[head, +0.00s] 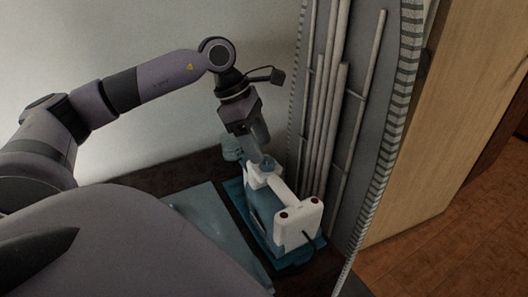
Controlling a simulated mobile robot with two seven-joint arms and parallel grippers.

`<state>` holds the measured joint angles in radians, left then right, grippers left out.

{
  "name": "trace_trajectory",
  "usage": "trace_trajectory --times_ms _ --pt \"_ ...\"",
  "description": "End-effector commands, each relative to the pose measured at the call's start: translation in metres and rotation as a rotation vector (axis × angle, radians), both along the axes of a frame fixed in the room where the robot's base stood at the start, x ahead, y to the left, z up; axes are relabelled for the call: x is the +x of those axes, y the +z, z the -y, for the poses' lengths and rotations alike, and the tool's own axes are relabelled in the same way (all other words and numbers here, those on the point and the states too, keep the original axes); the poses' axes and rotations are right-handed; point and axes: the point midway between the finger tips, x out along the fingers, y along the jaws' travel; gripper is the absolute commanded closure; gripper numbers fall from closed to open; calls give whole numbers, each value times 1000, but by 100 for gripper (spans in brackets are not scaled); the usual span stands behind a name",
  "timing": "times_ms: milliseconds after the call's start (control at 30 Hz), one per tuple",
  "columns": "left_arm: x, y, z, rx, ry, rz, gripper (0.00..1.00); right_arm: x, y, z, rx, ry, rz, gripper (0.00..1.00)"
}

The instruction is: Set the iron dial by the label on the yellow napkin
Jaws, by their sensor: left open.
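The white and blue iron (299,226) rests on a teal mat or tray (290,261) near the picture's middle. Two small red spots show on its white end, and a dark cord comes from it. A small blue round part (268,163), which looks like the dial, shows at the iron's far end. My left gripper (263,152) points down right above that part with its jaws open; I cannot tell whether the fingers touch it. No yellow napkin and no readable label are in view. My right gripper is not in view.
A pale blue flat sheet (205,218) lies left of the iron. A small pale teal object (231,147) stands behind, by the wall. A tall grey panel with upright rods (340,120) rises close on the iron's right, with a wooden panel (450,110) beyond.

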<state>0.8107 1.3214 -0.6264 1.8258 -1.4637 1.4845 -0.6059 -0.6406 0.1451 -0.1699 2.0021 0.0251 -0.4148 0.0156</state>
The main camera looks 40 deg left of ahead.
Motion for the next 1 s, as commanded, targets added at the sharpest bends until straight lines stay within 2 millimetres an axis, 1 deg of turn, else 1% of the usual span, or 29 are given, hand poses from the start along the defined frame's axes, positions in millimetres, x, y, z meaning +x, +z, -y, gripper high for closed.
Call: trace_trajectory --times_ms 33,100,233,367,567,667,700,733,767,1000 --pt "1 -8 3 -1 -2 -1 38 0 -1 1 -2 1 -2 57" --pt "3 -17 7 -2 -2 -2 38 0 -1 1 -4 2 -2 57" --pt "6 -28 10 0 0 -1 38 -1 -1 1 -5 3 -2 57" --pt "7 -33 12 -1 0 1 38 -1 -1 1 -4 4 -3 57" --pt "7 -33 12 -1 0 1 38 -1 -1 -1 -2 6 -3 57" --pt "7 -33 12 -1 0 1 67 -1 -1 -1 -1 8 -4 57" --pt "7 -33 12 -1 0 1 80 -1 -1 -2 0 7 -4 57" --pt "7 -33 12 -1 0 1 90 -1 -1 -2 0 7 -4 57" --pt "7 -33 12 -1 0 1 94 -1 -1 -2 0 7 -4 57" --pt "7 -32 12 -2 -13 1 94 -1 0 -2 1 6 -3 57"
